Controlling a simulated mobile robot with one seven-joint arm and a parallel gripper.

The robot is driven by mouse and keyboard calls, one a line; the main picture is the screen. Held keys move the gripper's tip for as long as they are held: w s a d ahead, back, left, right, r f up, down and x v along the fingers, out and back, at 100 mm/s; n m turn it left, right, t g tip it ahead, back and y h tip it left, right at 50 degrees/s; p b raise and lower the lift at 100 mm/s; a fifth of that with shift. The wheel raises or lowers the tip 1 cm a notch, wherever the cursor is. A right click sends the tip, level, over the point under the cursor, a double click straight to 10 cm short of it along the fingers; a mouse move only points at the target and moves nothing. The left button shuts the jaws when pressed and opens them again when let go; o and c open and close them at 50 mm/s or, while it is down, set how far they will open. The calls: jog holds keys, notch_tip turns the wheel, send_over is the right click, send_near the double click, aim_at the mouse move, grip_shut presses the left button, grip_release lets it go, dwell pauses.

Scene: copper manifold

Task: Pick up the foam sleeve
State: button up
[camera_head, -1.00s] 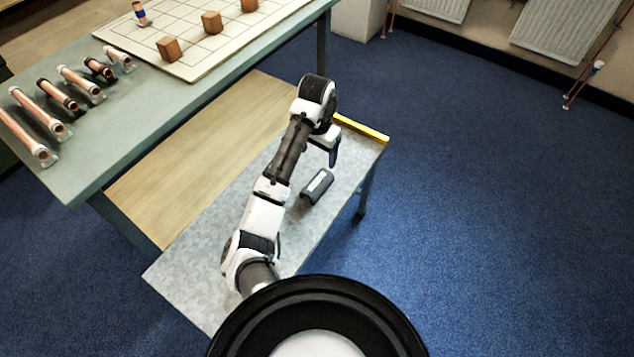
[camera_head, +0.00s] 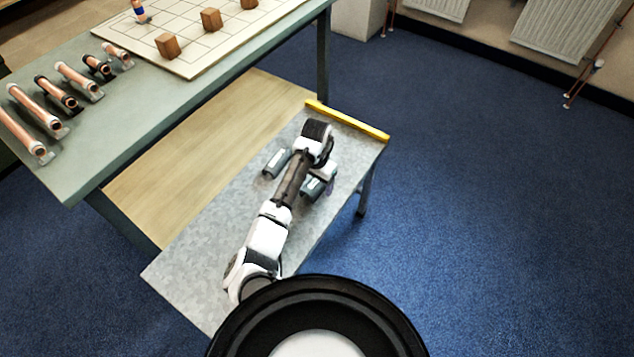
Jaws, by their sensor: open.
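Two short dark grey cylinders with pale labels lie on the low grey metal bench; both look like foam sleeves. One foam sleeve (camera_head: 277,162) lies just left of my forearm in the head view. The other foam sleeve (camera_head: 312,189) lies just right of it, partly covered by my wrist and gripper. My gripper (camera_head: 328,186) is open and low, right at the right-hand sleeve. I cannot tell whether the fingers straddle or touch it.
The low bench (camera_head: 190,271) has a yellow strip (camera_head: 347,121) along its far end. A green table (camera_head: 140,128) stands at left, with copper pipe pieces (camera_head: 47,113) and a gridded board (camera_head: 190,65) carrying wooden blocks (camera_head: 168,46). Blue carpet (camera_head: 480,220) is clear at right.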

jog(key=shift+f, duration=0.3)
jog(key=c, duration=1)
jog(key=shift+r, duration=0.1)
jog(key=shift+c, duration=0.3)
